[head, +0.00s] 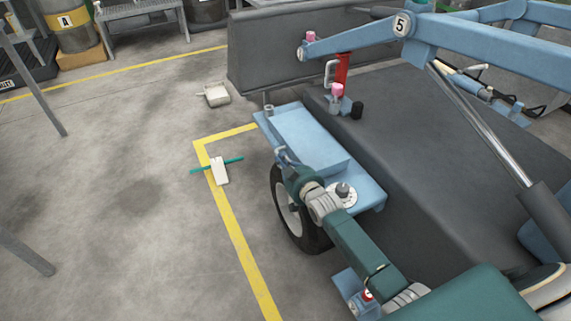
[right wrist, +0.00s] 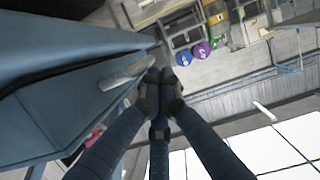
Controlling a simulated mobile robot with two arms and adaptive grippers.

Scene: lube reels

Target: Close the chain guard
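A light blue metal housing (head: 312,137) sits above the wheel of the blue machine, with a raised edge along its side. I take it to be the chain guard, but cannot tell how far open it is. My right gripper (head: 284,158) is at its near left edge, beside a small grey handle. In the right wrist view my gripper's fingers (right wrist: 158,80) converge with their tips together, beside a grey bar handle (right wrist: 125,72) on a blue panel (right wrist: 60,90). The tips look close to the handle's end; I cannot tell whether they touch it. My left gripper is not in view.
A black tyre (head: 292,208) stands under the housing. A blue beam (head: 480,38) marked 5 and a grey cylinder (head: 485,125) cross the right side. A dark barrier (head: 300,50) stands behind. A white object with a teal rod (head: 219,170) lies left; the floor there is mostly clear.

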